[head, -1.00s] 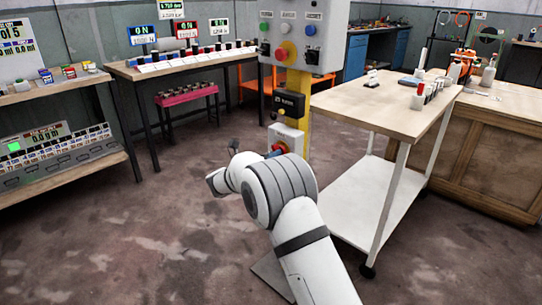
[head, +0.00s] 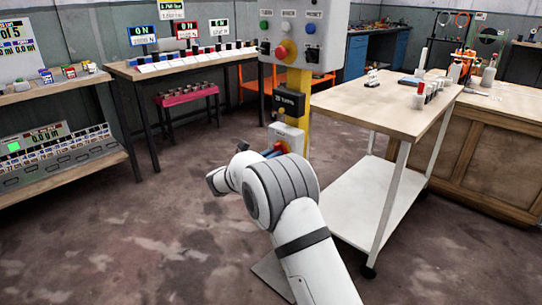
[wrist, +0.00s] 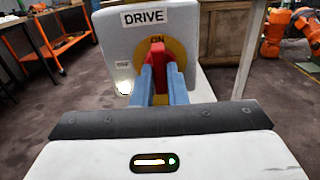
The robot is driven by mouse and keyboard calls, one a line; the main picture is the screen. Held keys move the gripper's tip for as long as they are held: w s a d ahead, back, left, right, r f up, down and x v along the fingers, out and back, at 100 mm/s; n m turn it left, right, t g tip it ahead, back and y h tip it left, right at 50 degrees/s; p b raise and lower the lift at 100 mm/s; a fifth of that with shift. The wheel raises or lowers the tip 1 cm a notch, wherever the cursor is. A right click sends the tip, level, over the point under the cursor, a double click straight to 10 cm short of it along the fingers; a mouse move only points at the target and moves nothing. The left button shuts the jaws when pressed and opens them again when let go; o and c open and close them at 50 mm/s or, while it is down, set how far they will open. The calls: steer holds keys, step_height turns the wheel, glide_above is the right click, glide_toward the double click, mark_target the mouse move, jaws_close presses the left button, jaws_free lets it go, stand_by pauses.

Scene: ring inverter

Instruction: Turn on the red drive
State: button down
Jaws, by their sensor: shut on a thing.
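The red drive handle (wrist: 154,64) sits on a yellow disc (wrist: 181,52) on a pale grey box (wrist: 215,35) labelled DRIVE. The handle is upright in the wrist view and lines up with the ON mark above it. An OFF mark lies to its left. My gripper (wrist: 158,82) has its blue fingers shut on the handle, one on each side. In the head view the drive box (head: 288,134) is low on the yellow post, and my gripper (head: 272,151) is at it, partly hidden by my arm.
A grey control panel (head: 325,45) with a red button and coloured lamps stands above on the post. A black box (head: 289,102) is between them. A wheeled wooden-top cart (head: 385,105) is close on the right. A bench (head: 180,66) stands at the left. The floor left of my arm is clear.

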stand_by(0.3)
steer(key=c, duration=1.4)
jaws_free()
steer(key=shift+c, duration=0.2)
steer(key=p+v, duration=0.2)
steer(key=v, duration=0.5)
steer(key=shift+s+a, duration=0.3)
